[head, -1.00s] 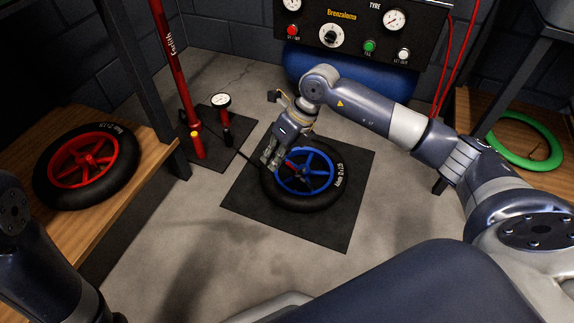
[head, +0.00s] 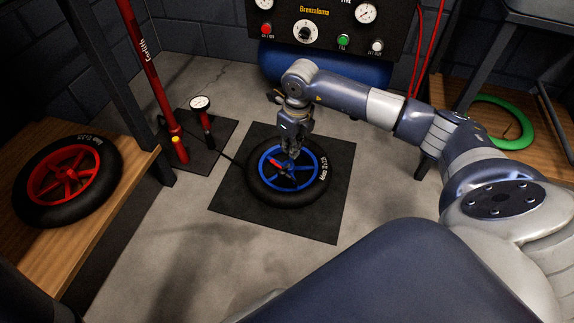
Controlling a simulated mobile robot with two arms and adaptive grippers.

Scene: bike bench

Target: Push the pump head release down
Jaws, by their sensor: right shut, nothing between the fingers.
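The blue-rimmed wheel (head: 318,184) lies flat on a black mat (head: 232,222) on the floor. A small red piece (head: 276,162), which looks like the pump head's release, shows inside the rim, left of the hub. My right gripper (head: 290,154) is shut and empty, pointing down over the rim close beside the red piece. Whether it touches the piece cannot be told. The pump head itself is too small to make out, and the gripper hides part of the hub area. My left gripper is out of view.
A red floor pump (head: 150,68) with a gauge (head: 200,103) stands on a mat at left; a dark hose runs toward the wheel. A red-rimmed wheel (head: 68,176) lies on a wooden shelf. A compressor panel (head: 318,27) stands behind. A green tyre (head: 500,122) is at right.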

